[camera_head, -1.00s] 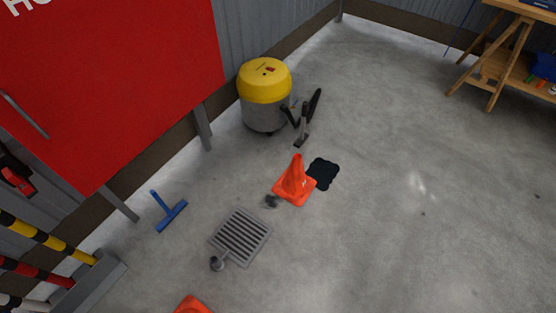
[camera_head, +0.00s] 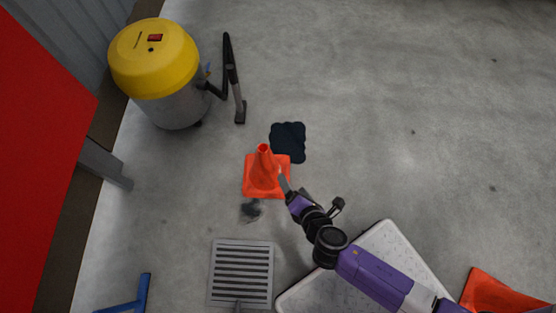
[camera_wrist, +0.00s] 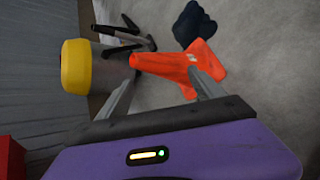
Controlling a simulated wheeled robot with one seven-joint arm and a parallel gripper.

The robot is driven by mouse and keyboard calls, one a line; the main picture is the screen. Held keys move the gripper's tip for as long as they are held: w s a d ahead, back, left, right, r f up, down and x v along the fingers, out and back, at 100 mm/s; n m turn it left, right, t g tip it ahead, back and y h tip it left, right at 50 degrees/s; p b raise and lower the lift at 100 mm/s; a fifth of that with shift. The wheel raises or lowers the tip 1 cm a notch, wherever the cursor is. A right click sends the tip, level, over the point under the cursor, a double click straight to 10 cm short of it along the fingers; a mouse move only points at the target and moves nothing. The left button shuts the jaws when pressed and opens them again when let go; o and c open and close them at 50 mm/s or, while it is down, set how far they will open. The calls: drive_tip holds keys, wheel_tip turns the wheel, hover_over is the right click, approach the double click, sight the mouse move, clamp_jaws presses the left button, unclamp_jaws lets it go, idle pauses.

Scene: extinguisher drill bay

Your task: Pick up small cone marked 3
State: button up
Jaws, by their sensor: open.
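A small orange cone (camera_head: 263,174) stands upright on the grey floor near the middle of the head view. In the wrist view the cone (camera_wrist: 172,64) lies sideways in the picture between and beyond the fingers, with a small pale mark on its side that I cannot read. My gripper (camera_head: 284,184) is at the cone's right side in the head view. It is open, with the two fingers (camera_wrist: 160,92) spread and nothing held between them. I cannot tell whether a finger touches the cone.
A dark cloth-like patch (camera_head: 288,141) lies just behind the cone. A yellow and grey vacuum (camera_head: 158,62) with a black hose stands back left. A floor grate (camera_head: 241,273) and a blue tool (camera_head: 135,299) are in front. Another orange cone (camera_head: 490,292) is at lower right. Floor at right is clear.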

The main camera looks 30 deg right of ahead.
drive_tip(key=w+f+n+h+b, duration=0.2)
drive_tip(key=w+f+n+b, duration=0.25)
drive_tip(key=w+f, duration=0.35)
drive_tip(key=n+t+h+b, duration=0.2)
drive_tip(key=n+b, duration=0.1)
drive_tip(key=n, duration=0.1)
approach(263, 147)
drive_tip(key=w, duration=0.2)
drive_tip(key=shift+w+d+f, duration=0.2)
drive_tip(key=shift+w+d, duration=0.05)
drive_tip(key=shift+d, duration=0.1)
drive_tip(key=shift+b+x, duration=0.65)
drive_tip(key=shift+x, duration=0.55)
drive_tip(key=b+x, duration=0.1)
drive_tip(key=x, duration=0.1)
drive_tip(key=b+x, duration=0.1)
drive_tip(key=x, duration=0.1)
drive_tip(key=shift+s+d+f+b, duration=0.15)
drive_tip(key=shift+s+f+b, duration=0.05)
drive_tip(key=shift+b, duration=0.1)
drive_tip(key=shift+w+d+f, duration=0.1)
drive_tip(key=shift+w+d, duration=0.2)
drive_tip(key=shift+w, duration=0.25)
drive_tip(key=shift+c, duration=0.5)
clamp_jaws()
